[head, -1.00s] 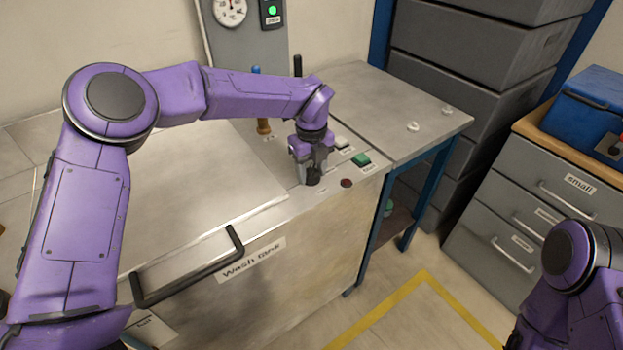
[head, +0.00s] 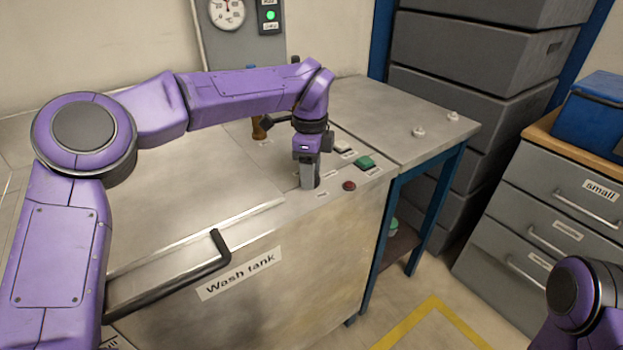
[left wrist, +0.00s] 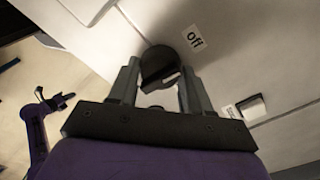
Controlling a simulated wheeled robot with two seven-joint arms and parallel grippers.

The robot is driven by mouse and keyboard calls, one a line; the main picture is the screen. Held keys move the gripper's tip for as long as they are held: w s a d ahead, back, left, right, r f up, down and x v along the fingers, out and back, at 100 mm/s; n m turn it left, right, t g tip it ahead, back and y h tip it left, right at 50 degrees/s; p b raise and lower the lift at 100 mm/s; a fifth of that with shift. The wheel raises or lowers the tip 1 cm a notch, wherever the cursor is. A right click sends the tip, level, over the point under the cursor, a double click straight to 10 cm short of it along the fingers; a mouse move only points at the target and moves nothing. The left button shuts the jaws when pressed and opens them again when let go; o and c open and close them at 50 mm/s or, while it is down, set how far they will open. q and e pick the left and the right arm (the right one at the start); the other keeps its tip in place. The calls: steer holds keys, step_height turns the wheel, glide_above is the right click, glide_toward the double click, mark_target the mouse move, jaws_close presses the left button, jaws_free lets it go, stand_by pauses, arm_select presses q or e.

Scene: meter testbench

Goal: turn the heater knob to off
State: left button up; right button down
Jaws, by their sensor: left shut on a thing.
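The dark round heater knob (left wrist: 160,64) sits between my left gripper's fingertips in the left wrist view. An "Off" label (left wrist: 194,38) is on the pale panel just beside it. My left gripper (left wrist: 159,82) is shut on the knob. In the head view my left gripper (head: 309,184) points down at the front strip of the wash tank top and hides the knob. The knob's pointer direction cannot be told. My right arm shows at the lower right of the head view; its gripper (left wrist: 54,100) appears small in the left wrist view, too small to judge.
A red button (head: 349,186), a green switch (head: 365,162) and a pale switch (head: 341,147) are right of the gripper. A black handle (head: 215,262) fronts the wash tank (head: 310,262). A side table (head: 400,105) adjoins on the right.

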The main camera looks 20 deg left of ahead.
arm_select(q)
steer(key=shift+a+f+n+b, duration=0.1)
steer(key=shift+f+n+b, duration=0.15)
steer(key=shift+n+b, duration=0.15)
steer(key=o, duration=1.1)
steer(key=shift+a, duration=0.2)
steer(key=shift+c, duration=0.2)
steer(key=shift+d+r, duration=0.1)
steer(key=shift+d, duration=0.05)
